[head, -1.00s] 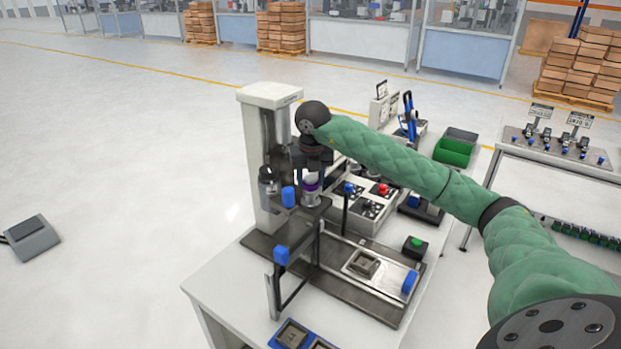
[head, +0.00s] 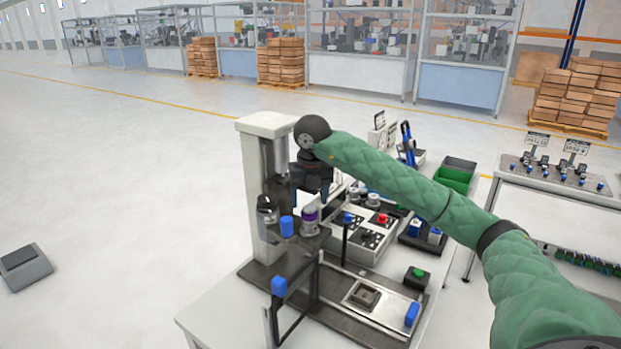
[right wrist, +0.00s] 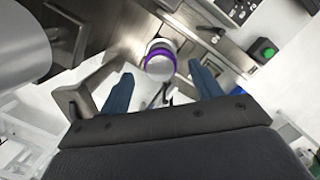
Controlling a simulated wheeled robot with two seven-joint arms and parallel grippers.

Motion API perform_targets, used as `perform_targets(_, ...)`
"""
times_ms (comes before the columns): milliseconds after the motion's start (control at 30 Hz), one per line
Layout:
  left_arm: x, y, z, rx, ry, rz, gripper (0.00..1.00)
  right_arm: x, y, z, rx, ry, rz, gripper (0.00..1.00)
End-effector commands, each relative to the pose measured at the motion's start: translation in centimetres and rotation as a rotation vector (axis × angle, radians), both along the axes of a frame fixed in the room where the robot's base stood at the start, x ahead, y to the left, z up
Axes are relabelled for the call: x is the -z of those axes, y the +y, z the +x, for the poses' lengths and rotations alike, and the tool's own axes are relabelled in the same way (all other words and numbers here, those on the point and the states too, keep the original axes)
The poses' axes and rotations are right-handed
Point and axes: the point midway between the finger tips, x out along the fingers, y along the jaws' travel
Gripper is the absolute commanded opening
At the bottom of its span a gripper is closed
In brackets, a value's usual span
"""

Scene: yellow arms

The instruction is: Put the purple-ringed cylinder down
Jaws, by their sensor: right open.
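The purple-ringed cylinder (head: 310,222) is grey-white with a purple band near its top. In the right wrist view the cylinder (right wrist: 160,60) shows beyond the two blue-grey fingertips (right wrist: 163,84), with clear space on both sides. My left gripper is not in view.
Blue-capped posts (head: 280,286) and a frame stand in front of the cylinder. A control box with a red button (head: 382,219) is to its right, and a green button box (head: 416,277) is nearer. A green bin (head: 455,175) stands behind.

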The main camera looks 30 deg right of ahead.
Motion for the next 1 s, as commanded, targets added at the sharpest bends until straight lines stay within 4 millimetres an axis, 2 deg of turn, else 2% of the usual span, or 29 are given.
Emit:
perform_targets(233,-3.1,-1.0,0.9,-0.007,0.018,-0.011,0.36,-3.4,0.2,-0.5,-0.001,-0.003,0.0,0.64)
perform_targets(500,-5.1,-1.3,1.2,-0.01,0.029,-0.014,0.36,-6.3,0.4,-0.9,-0.002,-0.003,-0.001,0.64)
perform_targets(800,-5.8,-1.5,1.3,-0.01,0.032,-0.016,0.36,-7.9,0.5,-1.1,-0.001,-0.001,-0.001,0.64)
perform_targets(1000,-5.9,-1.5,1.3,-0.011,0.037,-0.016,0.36,-8.2,0.5,-1.1,-0.001,0.0,0.0,0.64)
